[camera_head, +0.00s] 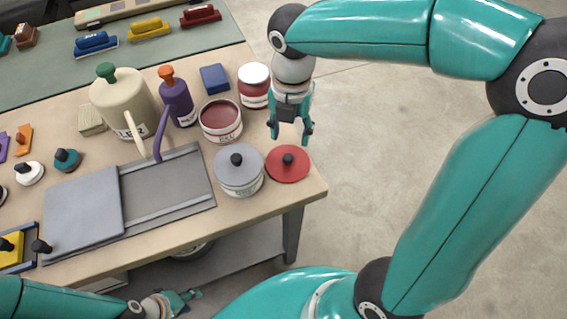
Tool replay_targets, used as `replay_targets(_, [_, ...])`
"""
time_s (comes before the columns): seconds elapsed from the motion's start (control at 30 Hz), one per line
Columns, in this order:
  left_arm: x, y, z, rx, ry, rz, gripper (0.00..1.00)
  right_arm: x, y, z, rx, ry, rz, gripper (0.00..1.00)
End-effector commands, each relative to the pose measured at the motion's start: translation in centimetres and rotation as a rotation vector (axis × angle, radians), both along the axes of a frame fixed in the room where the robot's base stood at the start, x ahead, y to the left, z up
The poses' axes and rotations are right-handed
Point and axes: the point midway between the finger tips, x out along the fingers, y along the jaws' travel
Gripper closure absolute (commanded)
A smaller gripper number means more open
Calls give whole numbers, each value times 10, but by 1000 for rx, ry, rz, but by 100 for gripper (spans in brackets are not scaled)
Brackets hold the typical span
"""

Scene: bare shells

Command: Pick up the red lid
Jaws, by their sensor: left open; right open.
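The red lid (288,167) is a flat disc with a black knob on top. It lies on the table near its right front corner, just right of a tin with a grey lid (238,160). My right gripper (291,136) is open and empty, pointing down above and just behind the red lid. I see no contact between them. An open tin of red contents (221,118) stands behind and left of the lid. My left gripper (184,299) is open and empty, low at the bottom, in front of the table's front edge.
A red-and-white tin (254,85) stands close left of my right gripper. A purple bottle (177,103), a cream can (122,105) and a blue block (215,79) stand further left. A grey sliding panel (85,215) covers the front middle. The table's right edge is close to the lid.

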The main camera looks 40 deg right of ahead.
Motion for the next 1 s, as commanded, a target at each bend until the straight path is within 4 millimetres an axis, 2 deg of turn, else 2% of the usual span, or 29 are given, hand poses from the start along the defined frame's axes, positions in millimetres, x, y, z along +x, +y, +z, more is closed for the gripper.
replay_targets(0.1, [0, 0, -3, 0, 0, 0, 58, -1, 0, -22, 0, 5, -2, 47])
replay_targets(0.43, [0, 0, -3, 0, 0, 0, 58, 0, 0, -46, 0, 4, -1, 47])
replay_targets(0.7, [0, 0, -4, 0, 0, 0, 58, 3, 3, -82, 0, 4, -2, 47])
replay_targets(1.0, [0, 0, -4, 0, 0, 0, 58, 4, 3, -88, 1, 1, -2, 47])
